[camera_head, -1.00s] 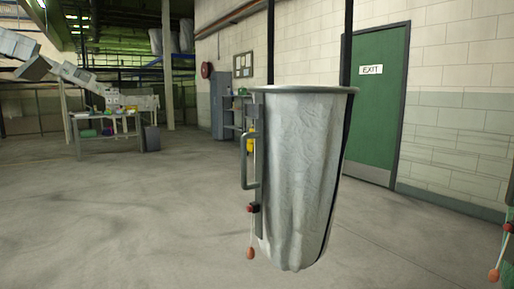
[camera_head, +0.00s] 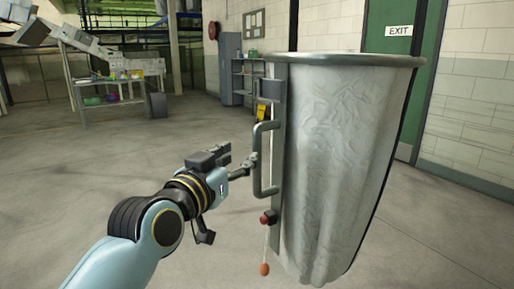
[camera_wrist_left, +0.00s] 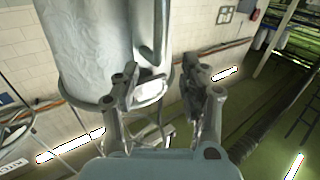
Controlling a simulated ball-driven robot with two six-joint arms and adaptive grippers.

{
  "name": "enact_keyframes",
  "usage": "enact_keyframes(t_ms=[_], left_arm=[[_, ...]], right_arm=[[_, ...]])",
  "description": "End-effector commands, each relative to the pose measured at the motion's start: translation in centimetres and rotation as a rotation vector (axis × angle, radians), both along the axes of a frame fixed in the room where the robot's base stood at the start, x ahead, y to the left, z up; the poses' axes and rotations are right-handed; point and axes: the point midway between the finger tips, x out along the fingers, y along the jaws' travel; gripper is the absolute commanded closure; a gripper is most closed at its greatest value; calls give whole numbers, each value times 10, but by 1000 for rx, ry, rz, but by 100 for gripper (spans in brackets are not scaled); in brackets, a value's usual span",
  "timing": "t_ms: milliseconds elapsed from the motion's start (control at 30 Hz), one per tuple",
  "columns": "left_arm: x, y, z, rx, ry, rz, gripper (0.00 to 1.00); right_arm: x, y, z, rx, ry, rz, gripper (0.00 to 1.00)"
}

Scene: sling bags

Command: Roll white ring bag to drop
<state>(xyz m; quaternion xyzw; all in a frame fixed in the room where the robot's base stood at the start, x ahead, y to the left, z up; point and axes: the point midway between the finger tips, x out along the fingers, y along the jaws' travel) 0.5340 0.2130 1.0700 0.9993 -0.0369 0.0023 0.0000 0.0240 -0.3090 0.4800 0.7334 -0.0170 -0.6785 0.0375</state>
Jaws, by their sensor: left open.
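The white ring bag (camera_head: 338,165) hangs upright from dark straps, its top held by a grey ring (camera_head: 340,60). A grey bar handle (camera_head: 259,160) stands out on its left side. Below it are a red catch (camera_head: 268,217) and a cord with an orange bead (camera_head: 264,269). My left gripper (camera_head: 240,163) is open and just left of the handle; I cannot tell if it touches. The left wrist view shows its two spread fingers (camera_wrist_left: 165,90), with the bag (camera_wrist_left: 85,40) and the handle (camera_wrist_left: 152,40) beyond them. My right gripper is not in view.
A workbench (camera_head: 108,90) with small items stands far back left. A grey cabinet (camera_head: 231,68) and a shelf stand by the back wall. A green exit door (camera_head: 424,90) is behind the bag at right. The concrete floor (camera_head: 120,165) around is clear.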

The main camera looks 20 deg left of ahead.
Motion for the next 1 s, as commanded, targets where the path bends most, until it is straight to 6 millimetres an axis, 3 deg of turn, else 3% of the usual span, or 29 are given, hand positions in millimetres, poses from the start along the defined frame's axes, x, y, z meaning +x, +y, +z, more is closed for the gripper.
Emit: enact_keyframes(t_ms=[300, 500, 867, 1000], left_arm=[[63, -5, 0, 1, 1, 0, 56], [89, -6, -1, 0, 2, 0, 56], [96, -7, -1, 0, 3, 1, 56], [96, -7, -1, 0, 3, 1, 72]], right_arm=[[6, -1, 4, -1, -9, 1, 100], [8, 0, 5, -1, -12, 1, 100], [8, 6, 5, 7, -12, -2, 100], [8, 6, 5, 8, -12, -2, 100]])
